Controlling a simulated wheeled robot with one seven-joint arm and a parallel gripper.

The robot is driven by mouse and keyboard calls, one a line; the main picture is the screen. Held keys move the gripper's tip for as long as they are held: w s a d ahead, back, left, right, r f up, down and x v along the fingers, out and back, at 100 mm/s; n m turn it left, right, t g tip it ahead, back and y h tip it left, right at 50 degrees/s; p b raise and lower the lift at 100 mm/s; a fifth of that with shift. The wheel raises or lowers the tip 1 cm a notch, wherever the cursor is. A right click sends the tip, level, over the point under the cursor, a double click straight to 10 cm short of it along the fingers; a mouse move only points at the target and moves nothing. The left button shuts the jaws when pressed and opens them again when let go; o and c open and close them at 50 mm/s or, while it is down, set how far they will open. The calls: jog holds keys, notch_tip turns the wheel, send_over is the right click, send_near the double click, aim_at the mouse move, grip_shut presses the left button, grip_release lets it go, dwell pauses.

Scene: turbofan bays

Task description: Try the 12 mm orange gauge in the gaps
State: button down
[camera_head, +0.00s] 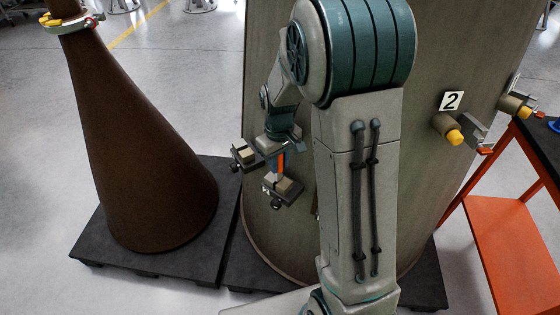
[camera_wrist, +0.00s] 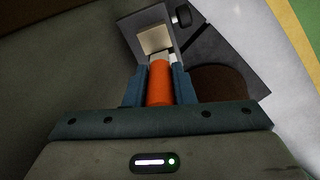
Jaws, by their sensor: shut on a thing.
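The orange gauge (camera_wrist: 159,84) is held between the two blue fingers of my gripper (camera_wrist: 160,88) in the wrist view. Its pale tip points at a bracket with a cream block (camera_wrist: 155,40); I cannot tell whether the tip is in a gap. In the head view the orange gauge (camera_head: 281,163) shows under my gripper (camera_head: 279,152), between two dark brackets with pale blocks, the left one (camera_head: 245,156) and the lower right one (camera_head: 283,187). These stand at the left side of the large grey-brown cylinder (camera_head: 268,85). My arm hides part of the cylinder's front.
A brown cone (camera_head: 135,150) stands on a dark pallet (camera_head: 190,260) at the left. A plate marked 2 (camera_head: 451,101) and a yellow-ended fitting (camera_head: 452,134) are on the cylinder's right side. An orange-framed cart (camera_head: 510,235) stands at the right.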

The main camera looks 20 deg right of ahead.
jog(key=shift+f, duration=0.35)
dwell(0.5)
jog(key=shift+r, duration=0.15)
dwell(0.6)
jog(key=shift+r+p, duration=1.9)
jog(key=shift+r, duration=1)
